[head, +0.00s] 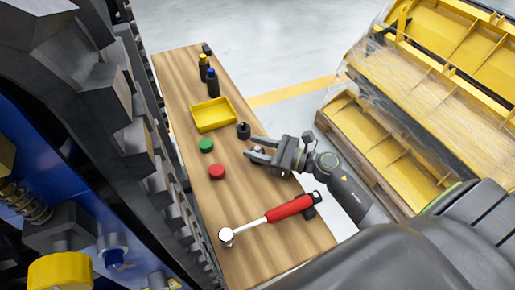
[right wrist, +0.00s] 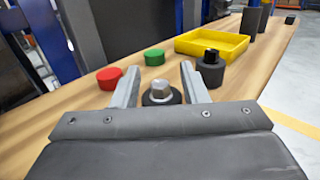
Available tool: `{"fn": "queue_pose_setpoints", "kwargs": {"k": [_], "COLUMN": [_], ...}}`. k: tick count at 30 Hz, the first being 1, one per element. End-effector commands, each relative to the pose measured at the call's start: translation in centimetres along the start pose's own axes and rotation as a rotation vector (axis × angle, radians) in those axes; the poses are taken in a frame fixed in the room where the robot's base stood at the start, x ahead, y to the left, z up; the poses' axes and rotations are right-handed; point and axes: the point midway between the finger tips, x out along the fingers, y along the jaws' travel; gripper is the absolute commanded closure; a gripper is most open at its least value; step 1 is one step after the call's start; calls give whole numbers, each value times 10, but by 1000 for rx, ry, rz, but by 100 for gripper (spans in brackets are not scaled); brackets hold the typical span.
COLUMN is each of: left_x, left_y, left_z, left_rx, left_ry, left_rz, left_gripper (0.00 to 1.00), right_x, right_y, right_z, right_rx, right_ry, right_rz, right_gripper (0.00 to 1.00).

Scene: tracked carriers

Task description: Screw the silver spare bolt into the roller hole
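The silver spare bolt (right wrist: 161,91) has a hex head and stands upright in a dark round base on the wooden bench. In the head view the bolt (head: 258,149) is small and partly hidden by my right gripper (head: 254,149). In the right wrist view my right gripper (right wrist: 158,84) is open, its fingers on either side of the bolt with a gap showing beside it. My left gripper is not in view.
The bench (head: 255,255) also holds a red-handled ratchet (head: 285,210), a red cap (head: 217,172), a green cap (head: 206,145), a black socket (head: 243,131), a yellow tray (head: 232,124) and two bottles (head: 212,83). Wrapped yellow parts (head: 430,90) stand on a pallet at right.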

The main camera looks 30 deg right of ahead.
Motion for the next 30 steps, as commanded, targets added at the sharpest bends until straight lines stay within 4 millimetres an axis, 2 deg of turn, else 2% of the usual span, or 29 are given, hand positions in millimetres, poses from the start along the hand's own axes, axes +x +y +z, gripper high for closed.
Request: {"fn": "queue_pose_setpoints", "kwargs": {"k": [3,12,22,26,30], "left_x": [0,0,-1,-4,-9], "left_y": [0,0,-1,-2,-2], "left_z": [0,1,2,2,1], "left_rx": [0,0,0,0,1], "left_ry": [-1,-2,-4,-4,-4], "left_rz": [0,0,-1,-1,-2], "left_gripper": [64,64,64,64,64], "right_x": [0,-1,-1,0,0], "right_y": [0,0,0,0,0], "right_z": [0,0,5,25,54], "right_rx": [0,0,-1,-4,-7], "right_ry": [0,0,-1,-2,-2], "right_rz": [0,0,1,3,3], "right_gripper": [63,100,100,100,100]}}
